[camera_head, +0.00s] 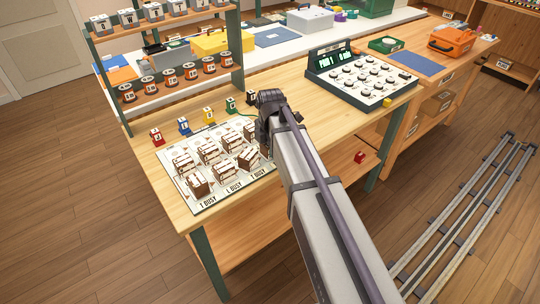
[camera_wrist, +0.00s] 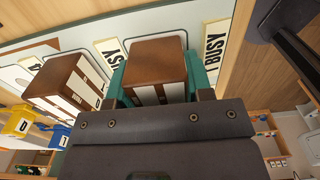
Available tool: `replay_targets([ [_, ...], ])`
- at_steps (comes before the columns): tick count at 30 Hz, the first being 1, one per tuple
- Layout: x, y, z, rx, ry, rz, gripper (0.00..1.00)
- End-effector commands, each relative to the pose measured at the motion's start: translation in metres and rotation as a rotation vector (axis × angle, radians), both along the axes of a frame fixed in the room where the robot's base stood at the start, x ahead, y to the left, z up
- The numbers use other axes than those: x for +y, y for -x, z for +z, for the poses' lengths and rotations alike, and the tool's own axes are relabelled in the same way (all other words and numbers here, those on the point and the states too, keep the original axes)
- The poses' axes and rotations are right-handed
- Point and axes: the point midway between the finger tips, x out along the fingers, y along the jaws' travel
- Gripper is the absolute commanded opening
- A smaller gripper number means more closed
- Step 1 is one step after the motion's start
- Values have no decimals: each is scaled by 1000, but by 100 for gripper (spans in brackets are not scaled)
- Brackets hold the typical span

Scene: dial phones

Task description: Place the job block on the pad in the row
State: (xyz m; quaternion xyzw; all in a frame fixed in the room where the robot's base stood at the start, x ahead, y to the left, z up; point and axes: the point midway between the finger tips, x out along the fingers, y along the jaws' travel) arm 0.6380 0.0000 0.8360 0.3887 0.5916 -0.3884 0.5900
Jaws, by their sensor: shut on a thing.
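My gripper (camera_wrist: 157,78) is shut on a block with a brown wooden face and white sides (camera_wrist: 155,60). Teal jaws sit on both sides of it. In the wrist view the block is in front of a white rounded pad outline on the mat (camera_wrist: 80,22); I cannot tell if it touches. Another brown and white block (camera_wrist: 65,84) stands to its left. In the head view, the mat (camera_head: 208,207) carries several such blocks (camera_head: 224,163) in rows with BUSY labels. My arm hides the gripper's jaws and the mat's right edge there.
A keyed console (camera_head: 360,78) is at the bench's right. A rack (camera_head: 180,47) of labelled pieces rises at the back left. The front bench strip is clear.

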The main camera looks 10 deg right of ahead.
Motion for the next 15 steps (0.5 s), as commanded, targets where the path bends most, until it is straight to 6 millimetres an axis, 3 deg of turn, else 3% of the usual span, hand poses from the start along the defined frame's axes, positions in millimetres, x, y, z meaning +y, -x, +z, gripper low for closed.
replay_targets([
  [9, 0, 0, -4, 0, 0, 0, 22],
  [10, 0, 0, -4, 0, 0, 0, 47],
  [15, 0, 0, -2, 0, 0, 0, 64],
])
